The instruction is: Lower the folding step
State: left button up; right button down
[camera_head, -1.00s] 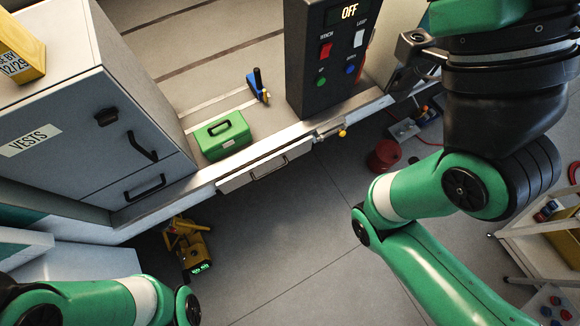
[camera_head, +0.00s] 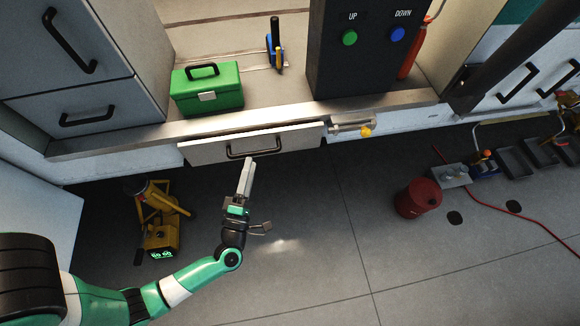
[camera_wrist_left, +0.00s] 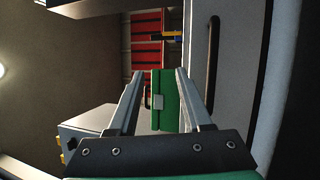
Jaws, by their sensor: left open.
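The folding step is a pale panel (camera_head: 205,151) with a black bar handle (camera_head: 254,147), set along the sill below the cabin floor. It also shows at the right of the left wrist view as a grey panel (camera_wrist_left: 235,60), with the black handle (camera_wrist_left: 213,65) beside the right-hand finger. My left gripper (camera_head: 250,164) is just in front of the handle in the head view, its fingers pointing toward the step. The fingers are apart in the left wrist view, with nothing held; the handle lies outside them. My right gripper is out of view.
A green box (camera_head: 207,90) sits on the cabin floor above the step. A latch with a yellow knob (camera_head: 366,131) is right of the step. Yellow equipment (camera_head: 160,225) stands on the floor at left, a red can (camera_head: 418,198) at right. Floor between is clear.

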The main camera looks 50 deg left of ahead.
pick_arm(q)
jog(key=m+b, duration=0.1)
jog(key=b, duration=0.3)
send_near(253, 154)
jog(key=s, duration=0.2)
jog(key=shift+h, duration=0.4)
jog(key=x, duration=0.8)
jog(key=b+x, duration=0.1)
jog(key=x, duration=0.3)
jog(key=shift+w+d+f, duration=0.25)
jog(key=shift+d, duration=0.05)
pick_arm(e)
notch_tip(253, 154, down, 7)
pick_arm(q)
grip_shut()
